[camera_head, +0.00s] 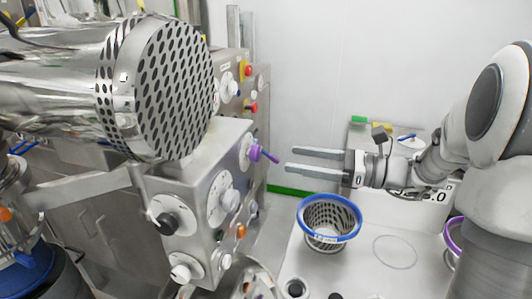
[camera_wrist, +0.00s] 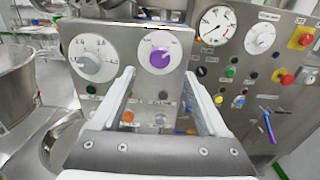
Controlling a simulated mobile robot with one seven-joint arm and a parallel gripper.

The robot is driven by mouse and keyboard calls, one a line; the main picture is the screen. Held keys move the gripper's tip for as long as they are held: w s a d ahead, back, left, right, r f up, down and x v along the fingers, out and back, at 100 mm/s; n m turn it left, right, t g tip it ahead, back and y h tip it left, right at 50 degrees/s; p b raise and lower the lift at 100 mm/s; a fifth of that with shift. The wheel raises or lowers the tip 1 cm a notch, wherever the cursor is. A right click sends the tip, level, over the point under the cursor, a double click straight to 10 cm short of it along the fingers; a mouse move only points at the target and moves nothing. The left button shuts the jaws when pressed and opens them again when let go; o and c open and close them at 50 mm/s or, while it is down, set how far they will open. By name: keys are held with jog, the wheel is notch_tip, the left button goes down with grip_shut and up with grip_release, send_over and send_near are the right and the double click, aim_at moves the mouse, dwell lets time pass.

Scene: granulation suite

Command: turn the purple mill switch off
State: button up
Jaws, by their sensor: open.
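The purple mill switch (camera_head: 256,153) sticks out from a round white dial on the right-hand face of the steel control box in the head view. In the wrist view the purple switch (camera_wrist: 160,57) shows nearly face-on in its dial, ahead of the gap between my fingers. My gripper (camera_head: 289,160) is open and empty, its two fingers level and pointing left at the switch. In the head view the fingertips are just right of the switch handle, apparently short of it. The gripper also shows in the wrist view (camera_wrist: 159,74). The dial's markings are too small to read.
A grey knob dial (camera_wrist: 90,64) sits left of the switch, with small coloured buttons below. A panel with gauges and a red button (camera_wrist: 286,78) stands at right. A perforated steel drum (camera_head: 172,88) overhangs the box. A blue-rimmed basket (camera_head: 329,239) stands below my gripper.

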aim_at(259, 153)
jog(key=x, duration=0.8)
jog(key=shift+c, duration=0.4)
grip_shut()
